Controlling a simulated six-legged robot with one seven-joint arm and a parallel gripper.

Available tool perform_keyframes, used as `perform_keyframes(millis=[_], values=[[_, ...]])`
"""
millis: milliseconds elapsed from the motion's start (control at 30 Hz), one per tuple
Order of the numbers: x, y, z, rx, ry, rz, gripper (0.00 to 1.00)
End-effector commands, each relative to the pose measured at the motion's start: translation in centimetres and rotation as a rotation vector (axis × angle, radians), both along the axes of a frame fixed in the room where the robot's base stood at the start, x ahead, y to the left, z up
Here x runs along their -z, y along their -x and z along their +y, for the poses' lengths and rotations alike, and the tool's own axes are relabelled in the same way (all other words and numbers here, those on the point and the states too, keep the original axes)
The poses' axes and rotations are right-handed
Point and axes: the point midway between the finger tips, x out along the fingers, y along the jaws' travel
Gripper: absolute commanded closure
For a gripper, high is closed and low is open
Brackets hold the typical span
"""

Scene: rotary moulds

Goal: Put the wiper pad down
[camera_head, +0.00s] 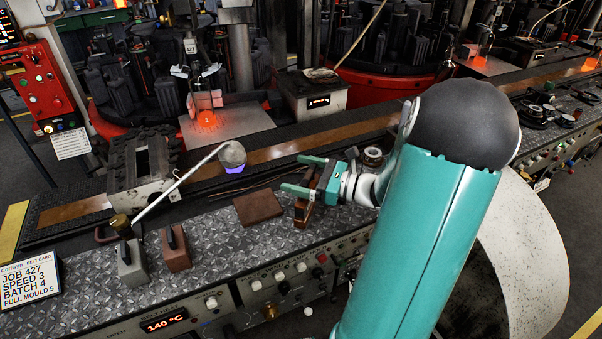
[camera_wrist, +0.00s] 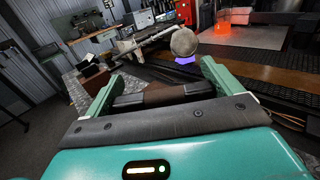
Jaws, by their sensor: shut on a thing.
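My gripper (camera_head: 303,176) is above the back edge of the metal-plate bench (camera_head: 215,235), its fingers pointing left. In the wrist view its two teal fingers (camera_wrist: 160,75) stand apart with a brown and dark-grey piece between them, which I take for the wiper pad (camera_wrist: 172,92). In the head view the pad (camera_head: 302,212) shows as a brown piece below the fingers, partly hidden by them. I cannot tell whether it touches the bench. A flat reddish-brown block (camera_head: 257,208) lies on the bench just left of it.
A long rod with a round grey head (camera_head: 232,155) leans up from the bench at left, its head close to the fingers. Two handled blocks (camera_head: 176,248) stand at left. A belt (camera_head: 290,148) runs behind the bench. Bare plate lies in front of the brown block.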

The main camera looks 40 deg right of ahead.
Motion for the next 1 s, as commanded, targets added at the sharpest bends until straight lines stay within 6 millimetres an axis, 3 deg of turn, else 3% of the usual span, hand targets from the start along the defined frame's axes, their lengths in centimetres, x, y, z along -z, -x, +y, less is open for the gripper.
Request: perform_keyframes(millis=[100,467,1000], values=[[0.1,0.0,0.0,0.0,-0.001,0.0,0.0],[-0.2,0.8,-0.5,0.003,0.0,0.001,0.0],[-0.2,9.7,-5.4,0.001,-0.001,0.0,0.0]])
